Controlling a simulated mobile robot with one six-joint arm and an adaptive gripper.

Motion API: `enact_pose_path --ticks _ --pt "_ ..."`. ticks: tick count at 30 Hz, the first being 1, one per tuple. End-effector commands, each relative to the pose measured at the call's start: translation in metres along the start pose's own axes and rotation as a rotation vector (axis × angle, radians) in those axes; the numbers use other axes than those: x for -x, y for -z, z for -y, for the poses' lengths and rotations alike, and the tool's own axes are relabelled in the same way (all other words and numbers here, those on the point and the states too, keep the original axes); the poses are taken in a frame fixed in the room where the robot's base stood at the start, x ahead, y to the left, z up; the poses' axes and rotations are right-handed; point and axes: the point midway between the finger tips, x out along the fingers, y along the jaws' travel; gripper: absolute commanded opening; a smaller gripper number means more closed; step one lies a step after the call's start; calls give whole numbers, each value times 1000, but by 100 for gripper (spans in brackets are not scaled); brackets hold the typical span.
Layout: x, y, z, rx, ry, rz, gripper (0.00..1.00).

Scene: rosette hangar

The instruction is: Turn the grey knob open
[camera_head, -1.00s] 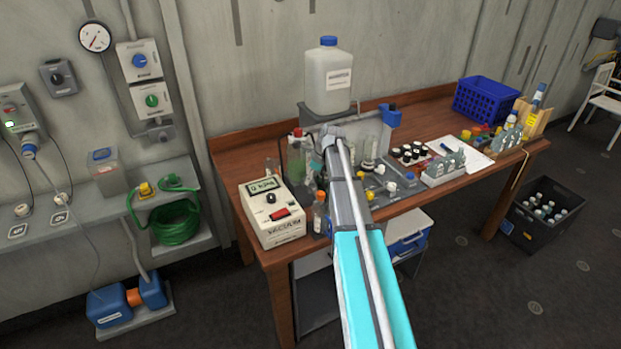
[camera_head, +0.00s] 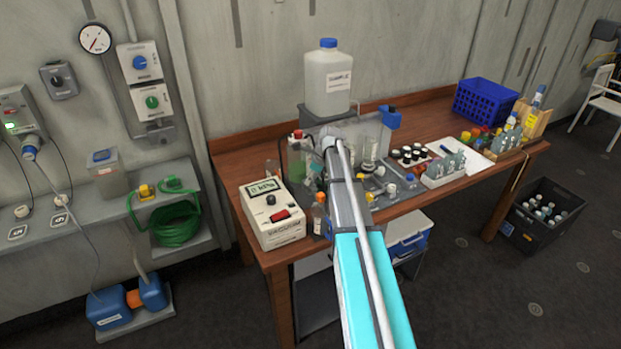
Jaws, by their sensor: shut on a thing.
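My arm reaches from the bottom of the view to the clear chamber (camera_head: 374,128) on the wooden bench. My gripper (camera_head: 326,143) is at the arm's far end, in front of the chamber, small and mostly hidden by my own arm. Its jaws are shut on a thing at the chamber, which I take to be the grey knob. The knob itself cannot be made out clearly behind the arm, so its angle cannot be told. A white vacuum box (camera_head: 275,228) with a small display and a red switch stands left of the gripper.
A large white jug (camera_head: 328,85) stands behind the chamber. Dark-capped vials, a bottle rack (camera_head: 443,172) and a blue crate (camera_head: 486,102) are to the right. Wall switches (camera_head: 60,79) are at the left.

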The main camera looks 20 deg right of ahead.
Motion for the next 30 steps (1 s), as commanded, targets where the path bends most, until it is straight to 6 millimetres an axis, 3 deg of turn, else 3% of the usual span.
enact_pose_path --ticks 11,30 --pt "0 -1 2 193 -81 -1 0" --pt "-1 -2 3 733 -305 -1 0"
